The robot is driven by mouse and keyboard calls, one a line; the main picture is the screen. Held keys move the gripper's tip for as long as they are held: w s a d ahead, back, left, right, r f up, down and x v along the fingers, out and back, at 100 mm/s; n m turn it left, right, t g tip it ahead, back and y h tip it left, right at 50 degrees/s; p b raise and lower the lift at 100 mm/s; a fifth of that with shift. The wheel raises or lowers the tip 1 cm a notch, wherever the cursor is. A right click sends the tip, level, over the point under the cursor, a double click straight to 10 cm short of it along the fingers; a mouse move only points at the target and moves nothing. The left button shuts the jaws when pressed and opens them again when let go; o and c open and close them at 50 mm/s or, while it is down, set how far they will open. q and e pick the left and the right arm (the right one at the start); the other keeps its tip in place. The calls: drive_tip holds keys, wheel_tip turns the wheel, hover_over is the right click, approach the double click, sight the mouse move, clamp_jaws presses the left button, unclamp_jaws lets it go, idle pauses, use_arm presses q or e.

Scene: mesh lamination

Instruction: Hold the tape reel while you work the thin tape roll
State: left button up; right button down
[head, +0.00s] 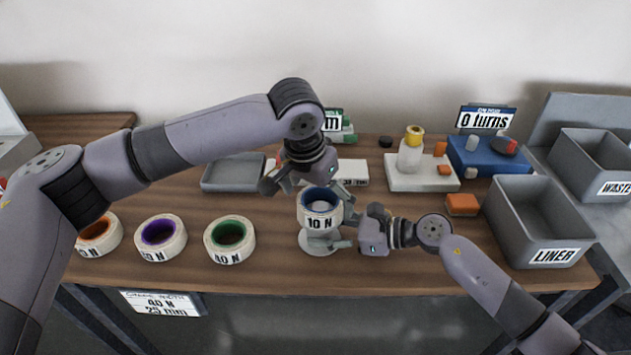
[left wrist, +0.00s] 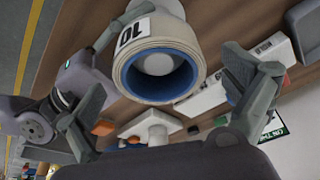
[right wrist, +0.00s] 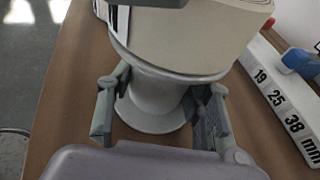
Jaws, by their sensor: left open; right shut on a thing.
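A cream tape roll with a blue core, marked 10 N (head: 320,222), sits on a pale grey reel stand (head: 318,247) near the table's front. In the left wrist view the roll (left wrist: 128,72) has a pale round post inside its core. My left gripper (head: 305,183) is open at the roll's upper side, its fingers spread apart on either side and not closed on it. My right gripper (head: 343,230) is shut on the reel stand from the right. In the right wrist view its fingers flank the stand's narrow stem (right wrist: 155,90) below the roll. Their exact contact is partly hidden.
Orange-, purple- and green-cored rolls (head: 230,240) stand left on the table. A grey tray (head: 232,172) and a width block (right wrist: 285,95) lie behind. A bottle (head: 411,152), blue unit (head: 485,157), orange block (head: 462,204) and LINER bin (head: 535,220) stand right.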

sight(320, 206)
use_arm(q)
drive_tip(key=shift+w+d+f, duration=0.1)
drive_tip(key=shift+w+f, duration=0.05)
drive_tip(key=shift+f, duration=0.55)
drive_tip(key=shift+c, duration=0.4)
drive_tip(key=c, duration=1.4)
drive_tip(key=shift+r, duration=0.3)
drive_tip(key=shift+r, duration=3.55)
use_arm(e)
drive_tip(key=c, duration=0.7)
unclamp_jaws()
drive_tip(key=shift+c, duration=0.2)
